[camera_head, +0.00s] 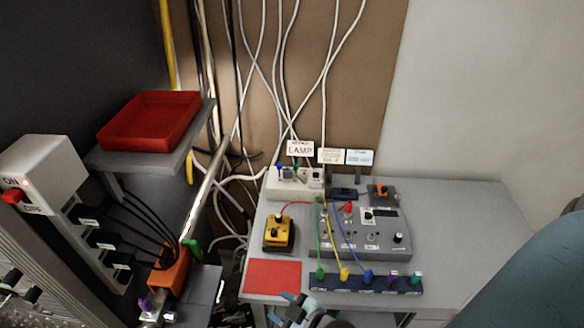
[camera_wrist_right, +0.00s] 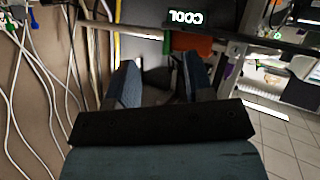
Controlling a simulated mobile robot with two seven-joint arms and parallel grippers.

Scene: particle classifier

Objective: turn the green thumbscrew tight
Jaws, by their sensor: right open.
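The green thumbscrew (camera_head: 191,249) sticks up beside an orange block (camera_head: 171,268) at the lower left of the table in the head view. In the right wrist view an orange block (camera_wrist_right: 190,46) lies beyond the fingers, with a small bit of green at its left edge. My right gripper (camera_head: 284,309) is at the bottom edge of the head view, right of the thumbscrew and apart from it. In the right wrist view its two blue fingers (camera_wrist_right: 160,72) stand apart with nothing between them. My left gripper is not in view.
A red mat (camera_head: 272,277) lies on the table's front left. A grey instrument panel (camera_head: 385,243) and a dark rail of coloured plugs (camera_head: 388,284) stand to its right. A pale pipe (camera_head: 207,190) and black cables rise by the orange block. A shelf holds a red tray (camera_head: 150,121).

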